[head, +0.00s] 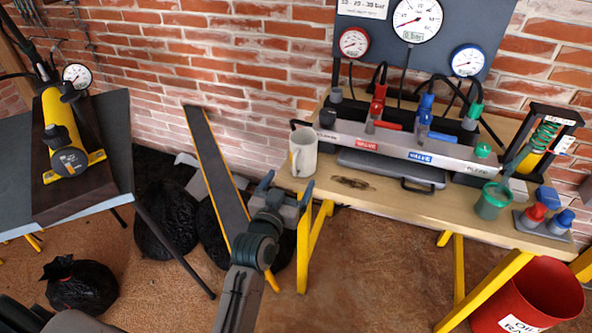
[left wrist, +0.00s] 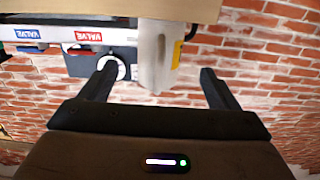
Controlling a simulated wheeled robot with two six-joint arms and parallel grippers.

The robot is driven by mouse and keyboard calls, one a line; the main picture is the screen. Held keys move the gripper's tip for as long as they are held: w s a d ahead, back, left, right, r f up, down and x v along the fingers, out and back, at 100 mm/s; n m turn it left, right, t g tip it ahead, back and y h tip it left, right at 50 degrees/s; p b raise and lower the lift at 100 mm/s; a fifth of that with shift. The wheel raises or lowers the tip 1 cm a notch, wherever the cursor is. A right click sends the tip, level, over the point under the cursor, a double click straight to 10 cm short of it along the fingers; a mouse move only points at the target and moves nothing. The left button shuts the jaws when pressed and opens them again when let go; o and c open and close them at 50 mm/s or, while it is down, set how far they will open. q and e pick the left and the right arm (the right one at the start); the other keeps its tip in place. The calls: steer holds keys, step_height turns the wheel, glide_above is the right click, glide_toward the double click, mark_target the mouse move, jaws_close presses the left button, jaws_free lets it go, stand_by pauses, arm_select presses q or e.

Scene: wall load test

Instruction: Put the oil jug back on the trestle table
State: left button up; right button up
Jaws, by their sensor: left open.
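The oil jug (head: 303,153), pale cream with a handle, stands upright near the left end of the wooden trestle table (head: 400,203). My left gripper (head: 286,186) is open and empty just in front of the jug and the table's left edge. In the left wrist view, which is upside down, the jug (left wrist: 154,62) with a yellow label shows between the two open fingers (left wrist: 158,85), and no finger visibly touches it. The table top (left wrist: 110,8) runs along that view's upper edge. My right gripper is in neither view.
Behind the jug are a valve manifold (head: 415,148) and a gauge board (head: 420,40). A dark stain (head: 353,183) marks the table. A green cup (head: 492,201) stands further right, with a red bucket (head: 528,300) below. Black bags (head: 165,218) lie on the floor at left.

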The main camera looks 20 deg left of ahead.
arm_select(q)
steer(key=s+a+f+m+g, duration=0.15)
steer(key=s+f+g, duration=0.25)
steer(key=s+f, duration=0.45)
steer(key=s+a+f+n+g, duration=0.15)
steer(key=s+f+g, duration=0.4)
steer(key=f, duration=0.55)
steer(key=s+a+f+g, duration=0.2)
steer(key=s+a+f, duration=0.1)
steer(key=s, duration=0.4)
steer(key=s+a+f+g+y, duration=0.1)
steer(key=s+a+f+g, duration=0.2)
steer(key=s+f, duration=0.3)
steer(key=shift+s+a+g, duration=0.15)
steer(key=shift+s+g, duration=0.2)
steer(key=shift+s, duration=0.5)
